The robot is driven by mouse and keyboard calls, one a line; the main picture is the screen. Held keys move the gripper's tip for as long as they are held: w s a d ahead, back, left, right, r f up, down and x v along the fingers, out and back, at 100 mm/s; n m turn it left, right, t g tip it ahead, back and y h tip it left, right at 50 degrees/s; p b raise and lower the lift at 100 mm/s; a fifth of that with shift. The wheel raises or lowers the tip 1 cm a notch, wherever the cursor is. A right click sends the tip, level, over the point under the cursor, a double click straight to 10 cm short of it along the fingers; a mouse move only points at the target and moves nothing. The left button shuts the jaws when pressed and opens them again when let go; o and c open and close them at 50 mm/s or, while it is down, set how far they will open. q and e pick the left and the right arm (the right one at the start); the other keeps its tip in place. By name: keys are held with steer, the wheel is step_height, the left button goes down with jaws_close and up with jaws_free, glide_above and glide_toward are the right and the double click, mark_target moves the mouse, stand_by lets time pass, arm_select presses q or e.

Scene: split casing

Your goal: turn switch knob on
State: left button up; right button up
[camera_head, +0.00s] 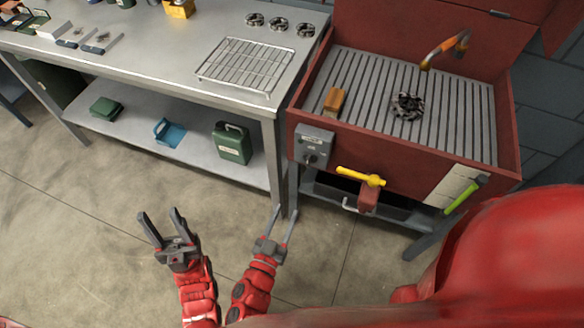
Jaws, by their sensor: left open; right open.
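The switch knob (311,159) is a small dark knob on the lower part of a grey switch box (313,139). The box is fixed to the front left of the red parts washer. The knob's exact position is too small to read. My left gripper (160,220) is open and empty above the floor, left of and below the box. My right gripper (283,223) is open and empty above the floor, nearer the box but below it and apart from it. Neither gripper touches anything.
The red washer (508,150) has a ribbed tray with an orange brush (335,101) and a dark gear part (407,105). A yellow valve handle (361,176) juts from its front. The steel table (150,75) stands left, bearing a wire rack (247,65). The floor before them is clear.

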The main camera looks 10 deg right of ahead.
mark_target(308, 162)
steer(key=p+x, duration=0.2)
steer(key=x, duration=1.5)
steer(key=shift+d, duration=0.2)
steer(key=shift+c, duration=0.2)
jaws_close()
